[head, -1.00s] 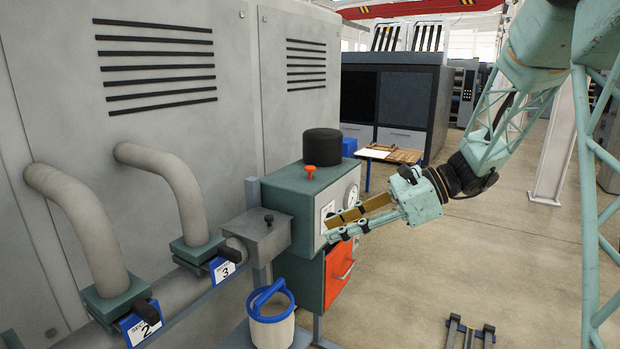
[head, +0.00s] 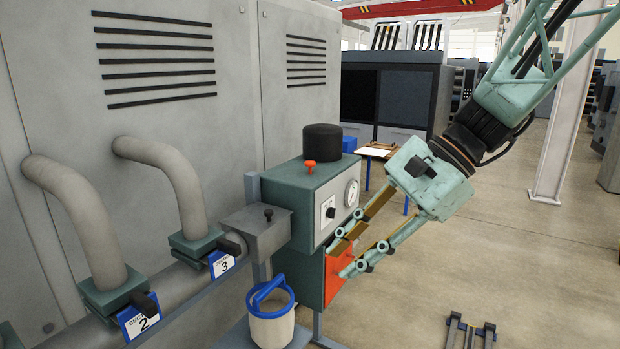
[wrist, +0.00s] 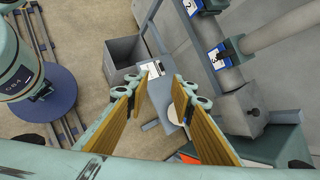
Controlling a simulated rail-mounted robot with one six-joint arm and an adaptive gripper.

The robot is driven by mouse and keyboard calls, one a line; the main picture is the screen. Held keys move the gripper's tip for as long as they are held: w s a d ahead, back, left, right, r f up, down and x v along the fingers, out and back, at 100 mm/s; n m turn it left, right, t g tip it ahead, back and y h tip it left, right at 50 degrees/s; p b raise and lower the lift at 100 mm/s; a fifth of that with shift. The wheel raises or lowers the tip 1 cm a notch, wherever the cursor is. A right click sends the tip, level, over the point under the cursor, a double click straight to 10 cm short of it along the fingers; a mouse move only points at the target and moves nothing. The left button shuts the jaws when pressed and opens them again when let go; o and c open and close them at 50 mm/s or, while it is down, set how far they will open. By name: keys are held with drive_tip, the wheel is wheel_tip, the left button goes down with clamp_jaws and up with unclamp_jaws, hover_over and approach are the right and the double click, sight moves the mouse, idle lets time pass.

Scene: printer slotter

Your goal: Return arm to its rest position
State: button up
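My gripper (head: 352,254) hangs in front of the green control box (head: 283,206) in the head view, its fingers pointing down and left. The two fingers, with tan inner pads, are spread apart with nothing between them. They overlap the orange panel (head: 340,268) in the picture; I cannot tell whether they touch it. In the wrist view my gripper (wrist: 161,95) is also open and empty, with floor and a grey stand seen between the fingers.
A white bucket with a blue rim (head: 270,325) stands below the control box. Grey pipes (head: 75,215) with numbered valve tags run along the machine at left. Open floor (head: 510,260) is at right.

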drive_tip(key=s+d+f+n+t+h+b, duration=0.1)
drive_tip(key=s+d+n+t+h+b, duration=0.1)
drive_tip(key=s+d+n+h, duration=0.2)
drive_tip(key=s+d+f+n+t+h+b, duration=0.1)
drive_tip(key=s+d+n+h, duration=0.3)
drive_tip(key=s, duration=1.7)
drive_tip(key=shift+d+f+n+t+b, duration=0.15)
drive_tip(key=shift+d+n+t+b, duration=0.4)
drive_tip(key=shift+d+n, duration=1.85)
drive_tip(key=shift+d+m, duration=0.55)
drive_tip(key=shift+m, duration=0.05)
idle(0.7)
